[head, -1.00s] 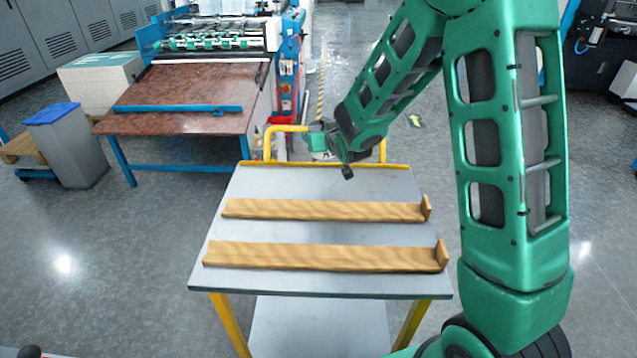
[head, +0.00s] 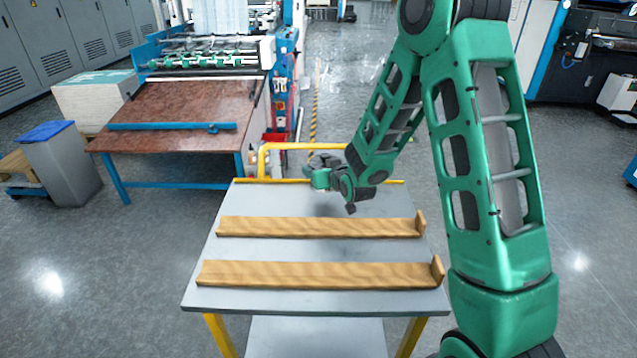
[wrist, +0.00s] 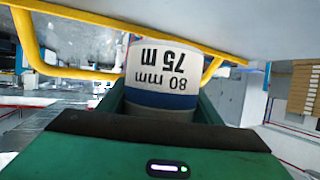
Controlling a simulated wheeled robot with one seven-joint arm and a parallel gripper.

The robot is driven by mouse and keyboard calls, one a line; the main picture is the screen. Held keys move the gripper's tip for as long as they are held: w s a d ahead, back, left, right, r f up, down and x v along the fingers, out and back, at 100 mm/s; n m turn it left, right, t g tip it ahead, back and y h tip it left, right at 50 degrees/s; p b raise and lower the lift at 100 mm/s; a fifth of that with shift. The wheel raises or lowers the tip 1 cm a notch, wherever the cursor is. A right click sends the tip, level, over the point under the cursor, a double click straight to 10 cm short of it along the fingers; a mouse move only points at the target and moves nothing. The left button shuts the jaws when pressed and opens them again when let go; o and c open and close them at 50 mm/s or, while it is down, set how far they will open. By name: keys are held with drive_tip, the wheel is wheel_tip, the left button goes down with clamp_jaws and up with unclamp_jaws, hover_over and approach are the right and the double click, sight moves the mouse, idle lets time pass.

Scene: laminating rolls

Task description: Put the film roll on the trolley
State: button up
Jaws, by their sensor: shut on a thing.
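The film roll (wrist: 160,75) is white with a blue band and printed "75 m" and "80 mm", upside down in the wrist view. My gripper (wrist: 165,115) is shut on it. In the head view my gripper (head: 320,178) is at the far edge of the trolley, near the yellow handle; the roll cannot be made out clearly there. The trolley (head: 300,304) has a grey top, a yellow frame and two wooden rails, the far rail (head: 310,228) and the near rail (head: 310,273), each with an upright stop at its right end. No roll lies on the rails.
The yellow handle (head: 290,147) rises at the trolley's far side. A laminating machine (head: 205,50) with a brown table (head: 170,105) stands at the back left. A grey bin (head: 62,170) is at the left. The floor right of the trolley is clear.

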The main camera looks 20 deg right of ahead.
drive_tip(key=shift+w+d+f, duration=0.25)
drive_tip(key=shift+d+f, duration=0.2)
drive_tip(key=shift+d, duration=0.2)
drive_tip(key=shift+f, duration=2)
drive_tip(key=o, duration=1.1)
drive_tip(key=shift+o, duration=0.2)
